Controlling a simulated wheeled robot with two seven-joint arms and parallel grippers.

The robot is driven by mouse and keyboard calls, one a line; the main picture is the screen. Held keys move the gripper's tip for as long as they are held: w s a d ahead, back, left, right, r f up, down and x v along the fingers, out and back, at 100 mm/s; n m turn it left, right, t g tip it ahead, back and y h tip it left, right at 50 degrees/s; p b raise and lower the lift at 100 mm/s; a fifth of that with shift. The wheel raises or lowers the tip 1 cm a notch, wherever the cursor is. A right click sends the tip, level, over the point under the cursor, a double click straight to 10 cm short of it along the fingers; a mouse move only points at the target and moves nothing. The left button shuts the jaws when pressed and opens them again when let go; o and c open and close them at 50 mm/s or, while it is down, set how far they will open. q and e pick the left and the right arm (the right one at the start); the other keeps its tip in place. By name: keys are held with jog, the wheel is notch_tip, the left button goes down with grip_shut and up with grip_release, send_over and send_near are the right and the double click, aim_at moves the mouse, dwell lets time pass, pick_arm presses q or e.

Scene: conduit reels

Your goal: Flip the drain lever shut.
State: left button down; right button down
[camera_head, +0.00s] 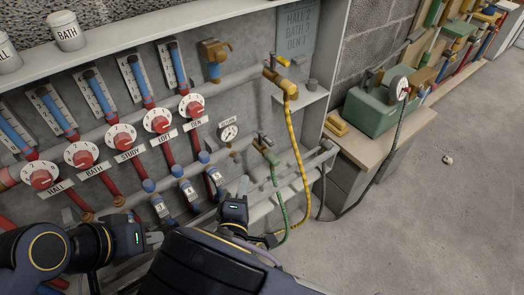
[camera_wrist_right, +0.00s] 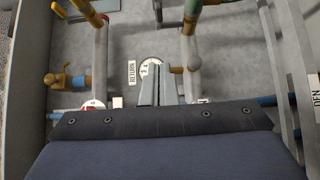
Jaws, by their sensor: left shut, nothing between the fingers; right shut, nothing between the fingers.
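A small brass valve (camera_head: 265,143) with a green hose (camera_head: 283,200) sits at the right end of the lower pipe. A second valve (camera_head: 272,72) with a yellow hose (camera_head: 291,130) sits above it. No readable label shows which carries the drain lever. My right gripper (camera_head: 243,182) is shut and empty, below and left of the green-hose valve and apart from it. In the right wrist view its shut fingers (camera_wrist_right: 158,82) overlap the gauge beside the RETURN label (camera_wrist_right: 131,72). My left gripper (camera_head: 154,239) is shut and empty near the lower blue-capped pipes.
Red dials (camera_head: 157,120) with room labels line the panel. A round gauge (camera_head: 228,132) is on the panel left of the green-hose valve. A green machine (camera_head: 372,108) with a gauge stands on the bench to the right. The floor (camera_head: 440,220) at right is mostly clear.

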jog(key=b, duration=0.2)
send_near(264, 140)
jog(key=w+a, duration=0.2)
jog(key=w, duration=0.2)
jog(key=shift+w+d+b, duration=0.2)
jog(key=shift+w+d, duration=0.2)
jog(key=shift+d, duration=0.35)
jog(key=shift+w+d+b, duration=0.2)
jog(key=shift+w+d, duration=0.25)
jog(key=shift+d, duration=0.3)
